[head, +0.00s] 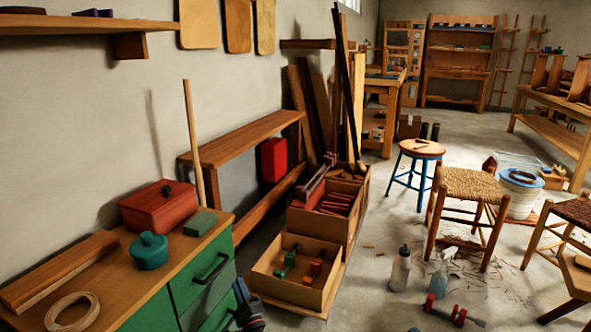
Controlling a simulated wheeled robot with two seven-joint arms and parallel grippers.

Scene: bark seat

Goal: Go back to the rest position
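My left gripper (247,302) shows small and dark at the bottom of the head view, in front of the green cabinet's (196,290) right end. It appears empty and apart from the things around it. Its fingers are too small and dark to tell whether they are open or shut. My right gripper cannot be made out; only a small dark bit shows at the bottom edge, right of the middle.
An open cardboard box (262,287) with red and green tools stands right of my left gripper. The cabinet top holds a red box (158,206) and a teal pot (149,251). A bottle (400,270) and a red clamp (455,312) are on the floor. Woven stools (470,184) stand right.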

